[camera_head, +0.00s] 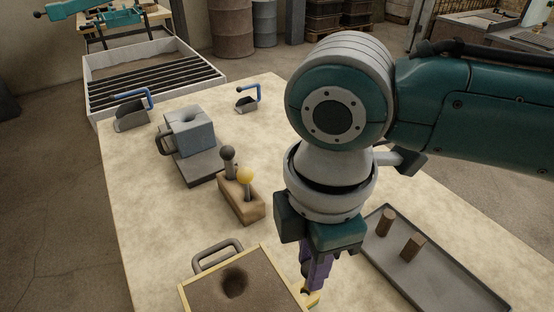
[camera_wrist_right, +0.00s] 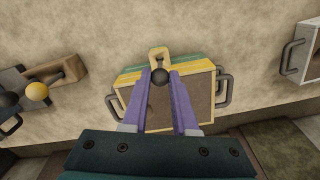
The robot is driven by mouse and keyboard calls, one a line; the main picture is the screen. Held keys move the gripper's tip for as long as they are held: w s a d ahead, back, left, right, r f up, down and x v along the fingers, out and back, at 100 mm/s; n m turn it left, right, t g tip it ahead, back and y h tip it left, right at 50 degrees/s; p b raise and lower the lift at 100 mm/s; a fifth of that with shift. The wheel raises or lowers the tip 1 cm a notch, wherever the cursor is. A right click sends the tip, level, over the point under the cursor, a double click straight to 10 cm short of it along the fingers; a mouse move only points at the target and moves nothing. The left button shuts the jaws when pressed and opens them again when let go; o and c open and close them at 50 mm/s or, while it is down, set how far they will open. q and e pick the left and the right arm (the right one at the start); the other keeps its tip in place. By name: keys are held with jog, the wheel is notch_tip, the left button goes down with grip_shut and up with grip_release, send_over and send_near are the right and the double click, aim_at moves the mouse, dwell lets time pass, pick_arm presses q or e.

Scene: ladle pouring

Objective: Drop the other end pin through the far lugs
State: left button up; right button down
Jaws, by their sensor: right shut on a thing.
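My right gripper (camera_head: 312,282), with purple fingers, reaches down at the right edge of the moulding box (camera_head: 198,298). In the wrist view, the same gripper (camera_wrist_right: 160,80) is shut on a pin with a dark round knob (camera_wrist_right: 159,75). The knob sits between the fingertips, right beside the yellow lug (camera_wrist_right: 160,52) on the box's side. The pin's shaft is hidden, so I cannot tell whether it is in the lug's hole. The box has a yellow rim, dark sand with a round hole in its top, and grey handles. My left gripper is out of view.
A grey tray (camera_head: 440,262) with two brown cylinders lies at right. Farther back are a grey block-shaped mould (camera_head: 190,135) and two blue-handled scoops. The table centre is mostly clear.

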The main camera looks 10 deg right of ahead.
aim_at(306, 287)
jog(key=shift+f+p, duration=0.1)
jog(key=shift+p, duration=0.4)
dwell(0.7)
jog(key=shift+f+b, duration=1)
jog(key=shift+f, duration=0.95)
jog(key=c, duration=0.7)
grip_release()
jog(key=o, duration=0.7)
jog(key=shift+c, duration=0.2)
